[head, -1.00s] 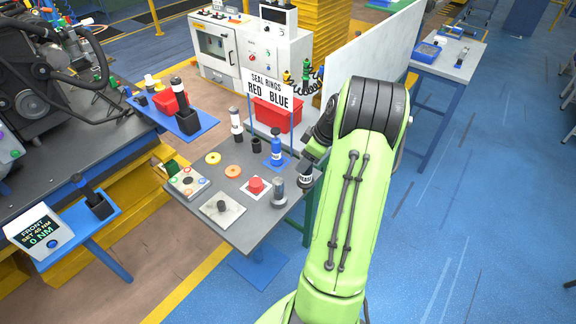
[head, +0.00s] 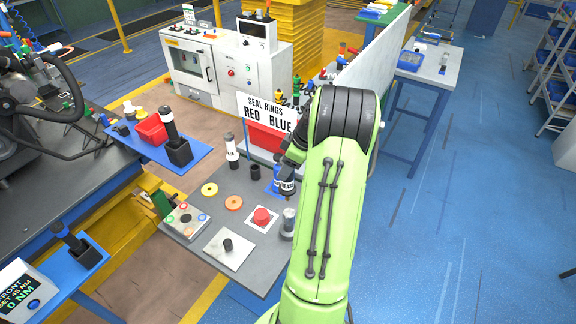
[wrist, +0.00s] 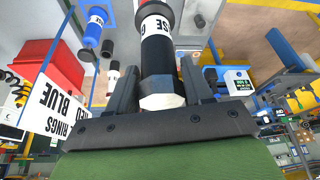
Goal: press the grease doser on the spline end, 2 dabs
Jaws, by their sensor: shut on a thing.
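My gripper (wrist: 158,88) is shut on the grease doser (wrist: 157,45), a black cylinder with a white lettered band and a pale faceted collar. In the head view the doser (head: 287,186) is held above the grey table, its lower end apart from everything under it. A grey metal cylinder (head: 288,222) stands just below it in the picture. A short dark stub (head: 228,245) rises from a white plate to the left. I cannot tell for certain which of these is the spline end. My arm hides the table's right part.
A blue bottle (head: 277,174) stands close behind the doser, partly hidden. The red bin (head: 265,139) and seal ring sign (head: 266,111) are behind it. A red button (head: 262,216), yellow ring (head: 209,189) and orange ring (head: 233,202) lie on the table. A pale panel (head: 375,60) rises behind my arm.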

